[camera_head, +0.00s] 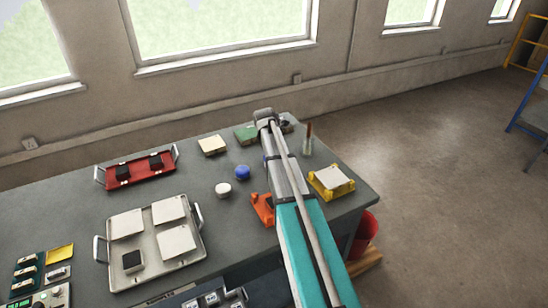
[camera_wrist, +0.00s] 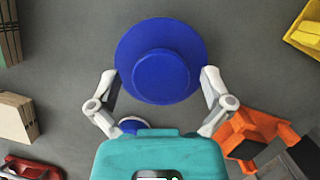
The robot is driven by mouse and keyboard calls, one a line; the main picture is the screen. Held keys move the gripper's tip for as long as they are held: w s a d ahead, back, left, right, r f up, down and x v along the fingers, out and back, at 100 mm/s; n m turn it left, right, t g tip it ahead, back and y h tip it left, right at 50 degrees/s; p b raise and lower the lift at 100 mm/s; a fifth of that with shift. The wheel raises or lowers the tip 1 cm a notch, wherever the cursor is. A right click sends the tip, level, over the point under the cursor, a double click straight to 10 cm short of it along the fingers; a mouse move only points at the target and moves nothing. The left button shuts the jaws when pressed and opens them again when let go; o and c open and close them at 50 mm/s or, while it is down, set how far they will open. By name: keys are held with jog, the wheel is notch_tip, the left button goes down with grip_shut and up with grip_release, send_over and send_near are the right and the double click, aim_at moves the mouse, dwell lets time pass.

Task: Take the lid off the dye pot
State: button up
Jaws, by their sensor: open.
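The dye pot's lid, as I take it, is a deep blue disc (camera_wrist: 160,30) with a raised round middle, seen from above in the wrist view. My gripper (camera_wrist: 159,79) is open, with one finger at each side of the disc's lower half. No clear grip shows, and I cannot tell whether the fingertips touch it. The pot's body is hidden beneath the blue disc. In the head view my arm covers this spot, and the fingers do not show clearly.
A smaller blue round thing (camera_head: 242,172) and a white one (camera_head: 223,188) stand left of my arm. An orange holder (camera_head: 262,208) and a yellow holder (camera_head: 325,191) are close by. A red tray (camera_head: 133,178) and a grey tray (camera_head: 197,250) lie left.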

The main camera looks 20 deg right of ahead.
jog(key=c, duration=0.9)
jog(key=shift+c, duration=0.2)
jog(key=shift+r, duration=0.1)
notch_tip(320, 180, up, 3)
jog(key=p, duration=0.3)
jog(key=s+d+r+p, duration=0.2)
jog(key=s+r+p, duration=0.7)
jog(key=s, duration=0.5)
jog(key=shift+d+r+p, duration=0.15)
jog(key=shift+r+p, duration=0.25)
jog(key=shift+p, duration=0.1)
